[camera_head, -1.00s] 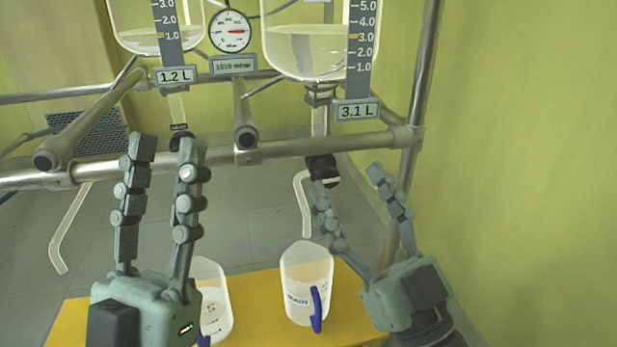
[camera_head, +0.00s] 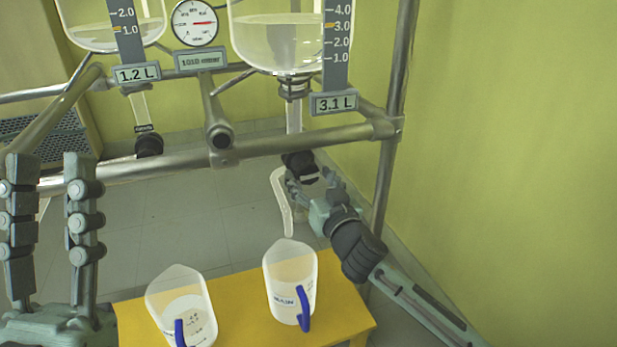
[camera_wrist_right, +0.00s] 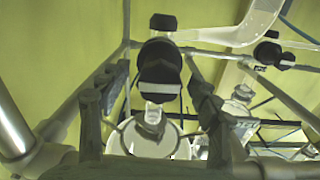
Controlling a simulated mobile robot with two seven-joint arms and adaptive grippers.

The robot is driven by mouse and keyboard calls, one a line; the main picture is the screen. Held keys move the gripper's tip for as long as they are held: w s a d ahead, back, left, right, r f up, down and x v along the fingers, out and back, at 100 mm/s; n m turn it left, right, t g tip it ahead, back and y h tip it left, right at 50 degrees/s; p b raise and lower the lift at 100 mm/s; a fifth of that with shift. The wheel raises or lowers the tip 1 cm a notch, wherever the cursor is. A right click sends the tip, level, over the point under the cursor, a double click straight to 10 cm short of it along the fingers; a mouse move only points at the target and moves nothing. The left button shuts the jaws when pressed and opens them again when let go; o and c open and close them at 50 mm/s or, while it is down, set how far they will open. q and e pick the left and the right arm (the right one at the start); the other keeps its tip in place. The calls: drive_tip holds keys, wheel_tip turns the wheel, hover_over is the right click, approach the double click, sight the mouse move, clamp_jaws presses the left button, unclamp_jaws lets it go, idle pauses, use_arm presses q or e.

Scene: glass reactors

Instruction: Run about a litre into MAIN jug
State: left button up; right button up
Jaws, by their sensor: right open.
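The jug with the blue MAIN label (camera_head: 280,278) stands upright on the yellow stand, below the spout of the right-hand vessel (camera_head: 275,42), whose display reads 3.1 L. Under that vessel is a black valve knob (camera_head: 299,162), also large in the right wrist view (camera_wrist_right: 160,66). My right gripper (camera_head: 312,180) is open at this knob, with its fingers on either side of it in the wrist view; contact cannot be told. My left gripper (camera_head: 51,168) is open and empty at the left edge. No liquid stream shows at the spout (camera_head: 281,200).
A second jug (camera_head: 168,288) with a blue handle stands left on the yellow stand (camera_head: 240,305). The left vessel (camera_head: 90,30) reads 1.2 L and has its own black knob (camera_head: 149,144). A metal rail (camera_head: 255,145) crosses in front of the vessels. A gauge (camera_head: 195,22) hangs between them.

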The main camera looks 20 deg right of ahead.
drive_tip(key=shift+w, duration=0.25)
drive_tip(key=c, duration=1.2)
drive_tip(key=shift+o, duration=0.2)
